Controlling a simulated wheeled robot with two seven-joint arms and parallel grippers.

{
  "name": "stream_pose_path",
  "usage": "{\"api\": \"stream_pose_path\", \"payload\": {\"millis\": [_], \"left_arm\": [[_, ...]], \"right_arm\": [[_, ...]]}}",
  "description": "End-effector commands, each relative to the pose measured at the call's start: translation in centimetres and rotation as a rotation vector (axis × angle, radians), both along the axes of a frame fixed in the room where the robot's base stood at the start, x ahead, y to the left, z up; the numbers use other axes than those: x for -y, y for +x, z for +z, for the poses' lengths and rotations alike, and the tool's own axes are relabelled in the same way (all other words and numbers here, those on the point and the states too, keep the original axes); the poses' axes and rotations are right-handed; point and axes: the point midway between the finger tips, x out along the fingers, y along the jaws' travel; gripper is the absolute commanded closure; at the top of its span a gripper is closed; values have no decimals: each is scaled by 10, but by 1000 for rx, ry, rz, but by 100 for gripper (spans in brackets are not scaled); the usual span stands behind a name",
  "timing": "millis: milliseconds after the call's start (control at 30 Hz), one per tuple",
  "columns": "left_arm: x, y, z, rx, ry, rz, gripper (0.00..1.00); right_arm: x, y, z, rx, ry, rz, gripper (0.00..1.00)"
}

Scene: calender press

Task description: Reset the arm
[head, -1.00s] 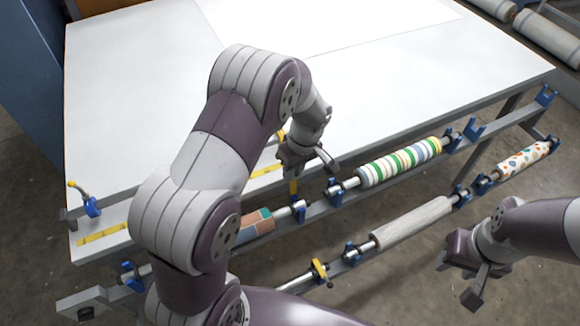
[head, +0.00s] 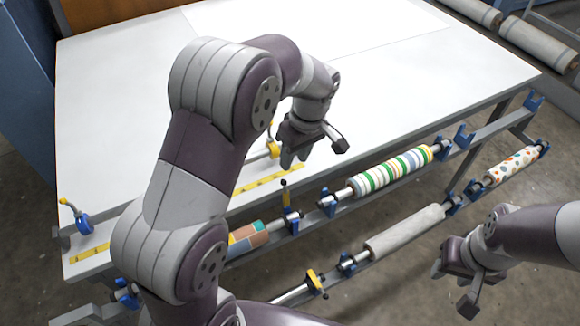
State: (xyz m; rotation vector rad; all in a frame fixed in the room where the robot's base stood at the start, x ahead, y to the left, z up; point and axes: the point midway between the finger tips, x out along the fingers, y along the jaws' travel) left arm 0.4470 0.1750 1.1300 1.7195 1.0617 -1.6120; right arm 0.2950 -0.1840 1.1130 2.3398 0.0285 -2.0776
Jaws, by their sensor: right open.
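My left arm (head: 205,145) reaches in from the bottom left and bends over the white table. My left gripper (head: 313,155) hangs near the table's front edge, its fingers apart with nothing between them. My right arm (head: 545,232) comes in from the right edge. My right gripper (head: 455,285) is open and empty, low in front of the lower roller rail.
The white table (head: 110,90) carries a white sheet (head: 340,25). Below its front edge hang a striped roller (head: 392,170), a grey roller (head: 405,232), a dotted roller (head: 512,165) and a patchwork roller (head: 248,238), partly hidden. A yellow-handled clamp (head: 75,215) stands at the left corner.

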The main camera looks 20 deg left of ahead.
Motion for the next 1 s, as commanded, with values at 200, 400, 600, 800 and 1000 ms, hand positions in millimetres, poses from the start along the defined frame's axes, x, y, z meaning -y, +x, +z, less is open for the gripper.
{"api": "stream_pose_path", "payload": {"millis": [200, 400, 600, 800, 1000], "left_arm": [[3, 0, 14, 0, 0, -1, 60], [2, 1, 13, 1, 1, 0, 60], [2, 1, 13, 0, 0, -6, 60], [10, -9, -5, -21, -55, -399, 60], [7, -90, -24, 0, -125, -959, 60]], "right_arm": [[0, 0, 13, 0, 0, 0, 57], [0, 0, 12, 0, 0, 0, 57], [0, 0, 12, 0, 0, 0, 57], [0, 0, 12, 0, 0, 0, 57], [0, 0, 3, 0, 0, 0, 57]]}}
